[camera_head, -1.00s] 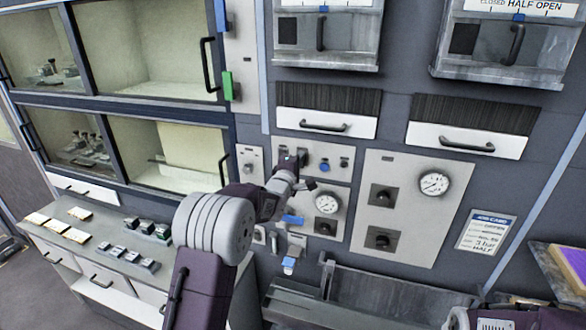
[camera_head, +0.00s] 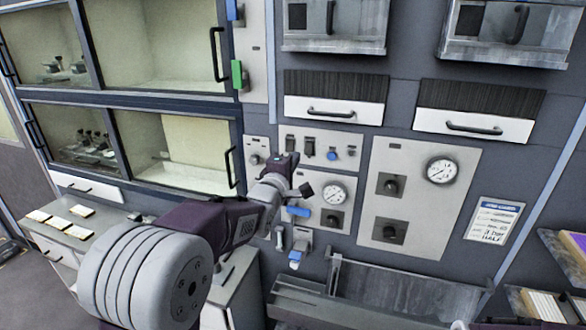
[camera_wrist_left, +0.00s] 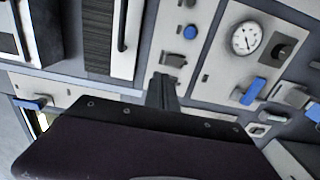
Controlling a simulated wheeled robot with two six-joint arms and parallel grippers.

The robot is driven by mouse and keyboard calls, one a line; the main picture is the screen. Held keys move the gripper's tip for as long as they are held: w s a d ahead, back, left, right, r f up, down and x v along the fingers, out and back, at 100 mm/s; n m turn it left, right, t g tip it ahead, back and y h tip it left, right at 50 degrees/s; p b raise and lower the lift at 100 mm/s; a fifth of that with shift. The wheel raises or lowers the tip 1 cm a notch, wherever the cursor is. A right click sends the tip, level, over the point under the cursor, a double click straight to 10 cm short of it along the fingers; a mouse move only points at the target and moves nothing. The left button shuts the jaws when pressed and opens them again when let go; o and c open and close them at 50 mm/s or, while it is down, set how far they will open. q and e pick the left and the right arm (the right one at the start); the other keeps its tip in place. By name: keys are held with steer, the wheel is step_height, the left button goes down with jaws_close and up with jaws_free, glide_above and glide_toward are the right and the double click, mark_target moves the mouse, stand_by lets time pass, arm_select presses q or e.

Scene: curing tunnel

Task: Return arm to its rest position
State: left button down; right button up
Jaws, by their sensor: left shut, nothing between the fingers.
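My left arm comes in from the lower left in the head view. Its gripper (camera_head: 297,183) is shut and empty in front of the control panel (camera_head: 345,205), below the black switches and left of a round gauge (camera_head: 334,193). In the left wrist view the gripper (camera_wrist_left: 162,88) points at the panel, with a blue button (camera_wrist_left: 190,32) and the gauge beyond it. I cannot tell the exact gap between fingertips and panel. My right gripper is not in view.
A larger panel (camera_head: 416,222) with two black knobs and a gauge is to the right. A metal trough (camera_head: 400,292) juts out below. A counter (camera_head: 62,222) with white tiles and glass-fronted cabinets (camera_head: 160,45) are at left. Handled drawers (camera_head: 333,108) are above.

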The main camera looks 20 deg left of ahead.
arm_select(q)
steer(key=s+f+m+g+b, duration=0.2)
steer(key=s+f+g+b, duration=0.15)
steer(key=f, duration=0.65)
steer(key=s+f+m+g+b, duration=0.1)
steer(key=s+f+g+b, duration=0.3)
steer(key=f, duration=0.6)
steer(key=s+f+m+g+b, duration=0.1)
steer(key=s+f+m+b, duration=0.1)
steer(key=s+f, duration=0.5)
steer(key=s+f+m+g, duration=0.8)
steer(key=s+f+m, duration=0.4)
steer(key=s, duration=0.5)
step_height(320, 180, down, 2)
steer(key=shift+s+d+f, duration=0.15)
steer(key=shift+s+d, duration=0.2)
steer(key=shift+d, duration=0.1)
